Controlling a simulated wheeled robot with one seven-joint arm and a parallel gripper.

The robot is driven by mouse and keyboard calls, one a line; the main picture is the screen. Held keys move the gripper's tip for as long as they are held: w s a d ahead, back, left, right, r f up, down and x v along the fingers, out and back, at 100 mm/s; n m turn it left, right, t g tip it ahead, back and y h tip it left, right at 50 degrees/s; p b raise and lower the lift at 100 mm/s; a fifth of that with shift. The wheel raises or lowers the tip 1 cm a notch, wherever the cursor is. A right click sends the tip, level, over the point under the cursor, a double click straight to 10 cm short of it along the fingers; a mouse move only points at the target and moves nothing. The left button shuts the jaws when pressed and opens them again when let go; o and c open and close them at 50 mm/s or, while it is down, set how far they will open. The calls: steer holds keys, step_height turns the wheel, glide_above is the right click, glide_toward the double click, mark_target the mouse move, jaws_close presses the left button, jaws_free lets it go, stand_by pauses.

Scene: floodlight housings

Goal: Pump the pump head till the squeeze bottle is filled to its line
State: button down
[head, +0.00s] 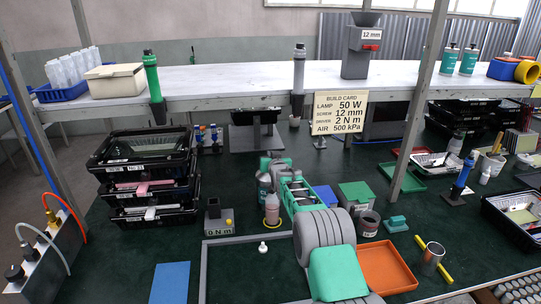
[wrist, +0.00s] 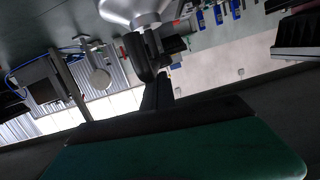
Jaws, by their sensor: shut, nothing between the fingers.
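The squeeze bottle (head: 272,208) is a pinkish, partly clear bottle standing by a yellow ring on the green bench, below and in front of my gripper. A dark teal pump bottle (head: 264,190) stands just behind it, to the left. My gripper (head: 270,164) is over the top of the pump bottle and hides its pump head in the head view. In the wrist view my gripper's dark fingers (wrist: 150,65) are shut, with a pale silver shape (wrist: 135,12) beyond them that I cannot identify surely. Contact with the pump head and the fill line cannot be made out.
A grey block marked N m (head: 219,218) stands left of the bottles, and a green-lidded box (head: 356,195) right. Stacked black trays (head: 145,175) are at the left; an orange tray (head: 386,267) is at the front. The shelf (head: 220,80) crosses above, bearing a build card (head: 340,112).

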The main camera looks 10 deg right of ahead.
step_height(320, 180, down, 3)
steer(key=b, duration=0.4)
steer(key=shift+s+r, duration=0.1)
steer(key=shift+r, duration=0.4)
steer(key=s+r+b, duration=0.3)
steer(key=s+r, duration=0.3)
steer(key=s, duration=0.4)
steer(key=shift+d, duration=0.25)
stand_by(0.3)
